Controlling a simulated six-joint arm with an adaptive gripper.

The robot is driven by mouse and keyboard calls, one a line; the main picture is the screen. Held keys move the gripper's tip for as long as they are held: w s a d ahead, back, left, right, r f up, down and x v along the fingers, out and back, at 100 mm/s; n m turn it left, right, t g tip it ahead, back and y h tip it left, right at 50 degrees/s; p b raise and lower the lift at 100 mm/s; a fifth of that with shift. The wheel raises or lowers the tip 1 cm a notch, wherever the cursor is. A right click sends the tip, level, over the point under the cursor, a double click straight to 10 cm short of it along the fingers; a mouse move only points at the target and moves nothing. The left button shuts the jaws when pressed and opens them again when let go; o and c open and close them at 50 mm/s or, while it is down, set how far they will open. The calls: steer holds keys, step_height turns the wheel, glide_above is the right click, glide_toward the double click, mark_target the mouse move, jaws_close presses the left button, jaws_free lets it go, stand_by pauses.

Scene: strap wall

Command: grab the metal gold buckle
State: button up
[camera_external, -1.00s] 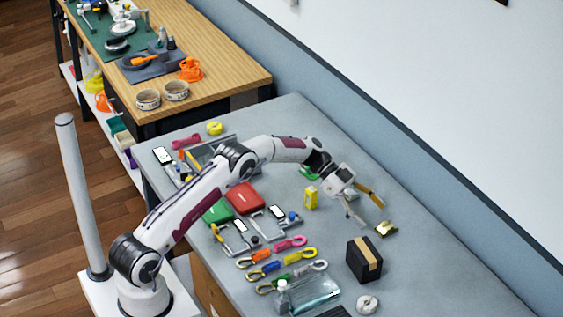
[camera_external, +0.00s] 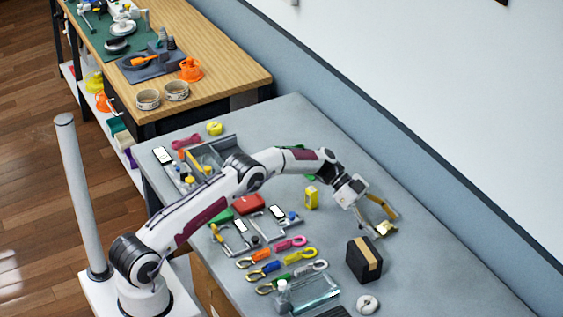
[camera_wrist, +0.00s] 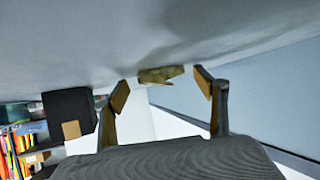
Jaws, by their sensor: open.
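The gold buckle (camera_external: 385,229) lies on the grey table toward its far right side, near the wall. It shows as a flat gold piece (camera_wrist: 160,75) in the wrist view, just beyond and between the fingertips. My gripper (camera_external: 379,222) is open and low over the table at the buckle. In the wrist view my gripper (camera_wrist: 163,88) has its two fingers spread, one on each side of the buckle. I cannot tell whether either finger touches it.
A black box with a tan band (camera_external: 364,260) stands close by, toward the front; it also shows in the wrist view (camera_wrist: 70,112). A yellow item (camera_external: 311,198) stands left of the gripper. Several coloured straps (camera_external: 285,262) lie further left. The table beyond the buckle is clear.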

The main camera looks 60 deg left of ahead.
stand_by(0.4)
steer(key=c, duration=1.4)
steer(key=shift+c, duration=0.2)
steer(key=shift+r, duration=0.1)
step_height(320, 180, up, 10)
